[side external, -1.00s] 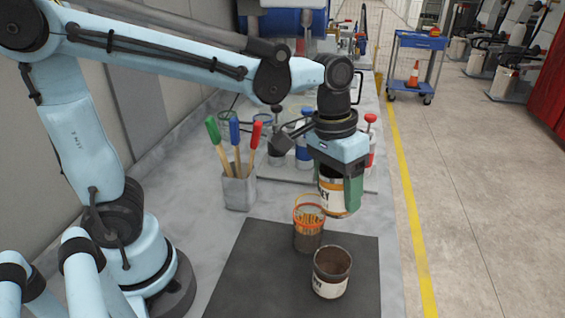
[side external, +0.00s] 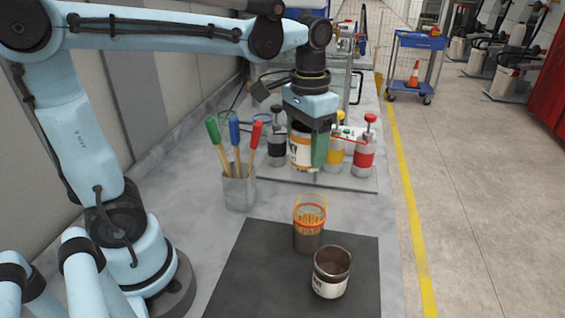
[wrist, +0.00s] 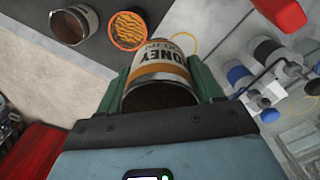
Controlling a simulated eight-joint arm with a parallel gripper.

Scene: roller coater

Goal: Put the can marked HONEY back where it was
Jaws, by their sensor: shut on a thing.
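The HONEY can (wrist: 162,62), white and orange-brown with dark lettering, is between my gripper's green fingers (wrist: 160,88). Its open end shows a dark brown inside. In the side view, my gripper (side external: 308,150) is shut on the can (side external: 300,152) and holds it roughly upright in front of the row of pump bottles. Part of the can is hidden by a finger. I cannot tell how high it is above the surface.
A second open can (side external: 330,285) and an orange-rimmed container (side external: 308,238) stand on the black mat (side external: 255,275). Pump bottles, including a yellow (side external: 335,155) and a red one (side external: 363,158), stand close behind. A grey cup (side external: 239,192) holds brushes. Bench between mat and bottles is clear.

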